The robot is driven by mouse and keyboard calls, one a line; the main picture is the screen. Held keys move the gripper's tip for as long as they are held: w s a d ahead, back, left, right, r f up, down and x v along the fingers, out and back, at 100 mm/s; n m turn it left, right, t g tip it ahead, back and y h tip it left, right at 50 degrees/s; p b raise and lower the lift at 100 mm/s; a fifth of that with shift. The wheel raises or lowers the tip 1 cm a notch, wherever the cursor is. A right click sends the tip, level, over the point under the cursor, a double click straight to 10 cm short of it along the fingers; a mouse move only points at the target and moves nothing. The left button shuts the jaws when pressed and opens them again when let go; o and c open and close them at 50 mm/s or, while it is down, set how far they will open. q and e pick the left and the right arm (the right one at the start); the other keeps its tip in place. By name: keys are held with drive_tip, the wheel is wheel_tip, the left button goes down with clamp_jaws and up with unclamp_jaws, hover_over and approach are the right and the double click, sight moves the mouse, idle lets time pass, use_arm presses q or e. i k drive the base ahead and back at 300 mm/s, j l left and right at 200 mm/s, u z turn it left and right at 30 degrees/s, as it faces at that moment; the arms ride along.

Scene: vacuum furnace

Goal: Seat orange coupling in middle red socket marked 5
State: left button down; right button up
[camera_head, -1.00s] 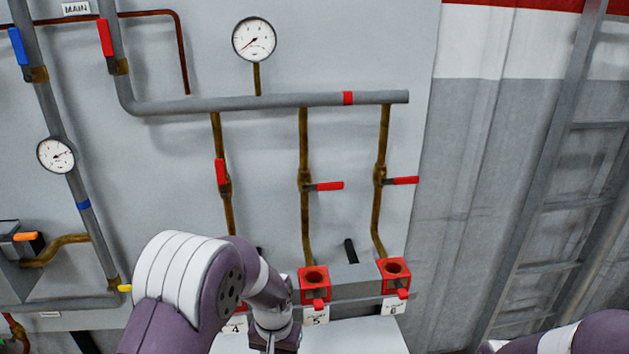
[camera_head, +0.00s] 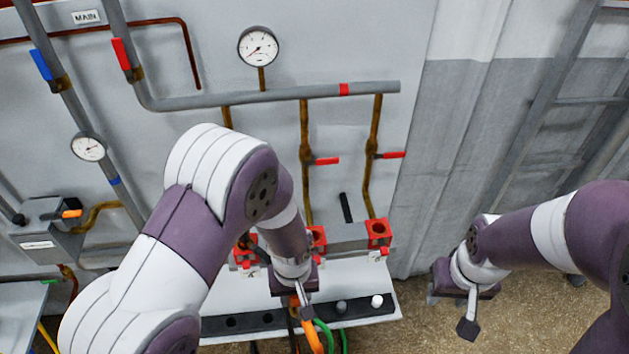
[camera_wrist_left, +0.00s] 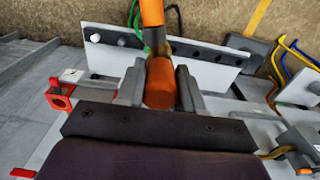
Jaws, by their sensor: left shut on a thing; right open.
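My left gripper (camera_head: 304,298) is shut on the orange coupling (camera_wrist_left: 160,82), which sits between its two fingers in the left wrist view. An orange hose (camera_head: 313,335) hangs below this gripper in the head view. The middle red socket (camera_head: 318,238) is partly hidden behind my left forearm, and its number label cannot be seen now. The gripper is below and slightly left of that socket in the picture, apart from it. My right gripper (camera_head: 468,312) is open and empty at the lower right, above the floor.
A left red socket (camera_head: 243,256) is partly covered by my left arm; a right red socket (camera_head: 378,230) is clear. Below them a white shelf has a dark strip (camera_head: 355,309) with holes and pale plugs. Red-handled valves (camera_head: 326,161) and brown pipes rise above. Floor at right is free.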

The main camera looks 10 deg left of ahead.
sight(316, 255)
drive_tip(key=i, duration=0.85)
